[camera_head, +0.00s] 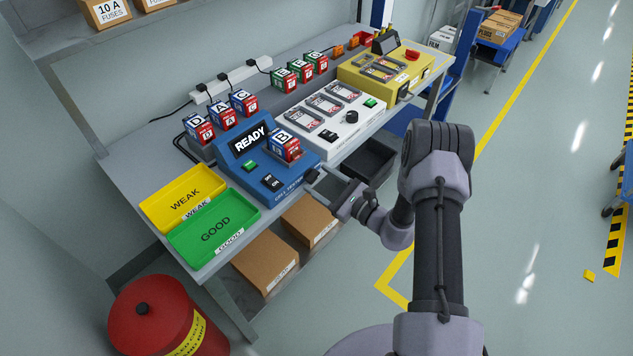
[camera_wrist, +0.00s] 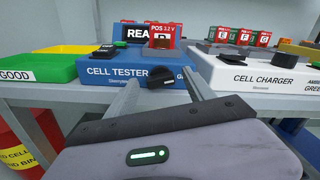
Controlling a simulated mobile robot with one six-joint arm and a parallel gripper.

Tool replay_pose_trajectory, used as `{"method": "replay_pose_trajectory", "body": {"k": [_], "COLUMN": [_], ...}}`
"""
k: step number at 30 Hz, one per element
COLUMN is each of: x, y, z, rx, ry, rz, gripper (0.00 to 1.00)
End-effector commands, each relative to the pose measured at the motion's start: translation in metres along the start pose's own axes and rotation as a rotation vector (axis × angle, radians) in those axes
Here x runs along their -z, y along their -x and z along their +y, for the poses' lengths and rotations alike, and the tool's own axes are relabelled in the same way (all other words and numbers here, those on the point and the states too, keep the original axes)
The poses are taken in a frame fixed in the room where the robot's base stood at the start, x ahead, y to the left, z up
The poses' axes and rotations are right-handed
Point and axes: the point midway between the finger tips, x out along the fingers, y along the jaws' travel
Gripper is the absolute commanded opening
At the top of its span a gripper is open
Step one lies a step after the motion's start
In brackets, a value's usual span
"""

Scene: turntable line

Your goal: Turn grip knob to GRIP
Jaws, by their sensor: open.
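A black knob (camera_wrist: 161,76) is on the front face of the blue cell tester (camera_wrist: 100,70), to the right of its name. No GRIP marking can be read. My gripper (camera_wrist: 162,76) is open and empty, pointing at that face. In the wrist view the knob appears between the two fingertips; I cannot tell whether they reach it. In the head view my gripper (camera_head: 316,183) is at the tester's front right edge, and the tester (camera_head: 240,150) shows READY with cell B (camera_head: 285,146) standing in it. The knob is hard to make out there.
The white cell charger (camera_head: 330,122) with its own knob (camera_head: 351,117) stands right of the tester. Green GOOD (camera_head: 244,211) and yellow WEAK (camera_head: 160,208) trays lie left. Cells stand behind. A dark bin (camera_head: 372,160) and cardboard boxes (camera_head: 265,262) are below the table edge.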

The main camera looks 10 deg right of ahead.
Motion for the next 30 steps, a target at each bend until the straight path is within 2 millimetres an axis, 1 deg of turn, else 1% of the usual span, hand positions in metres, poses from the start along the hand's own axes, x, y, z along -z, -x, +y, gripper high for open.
{"method": "replay_pose_trajectory", "body": {"k": [1, 5, 13, 22, 23, 25, 30], "x": [0.001, 0.0, -0.001, 0.0, 0.0, -0.001, -0.001], "y": [-0.007, -0.016, -0.018, -0.017, -0.017, -0.017, -0.017], "z": [0.001, 0.0, 0.0, 0.0, 0.0, 0.0, -0.002], "rx": [-0.003, -0.001, 0.0, 0.0, 0.0, 0.0, 0.0], "ry": [0.001, 0.0, -0.001, -0.001, -0.001, -0.025, -0.232], "rz": [-0.001, -0.001, 0.0, 0.0, 0.0, 0.0, 0.001], "gripper": [0.62, 0.62, 0.62, 0.03, 0.0, 0.0, 0.0]}}
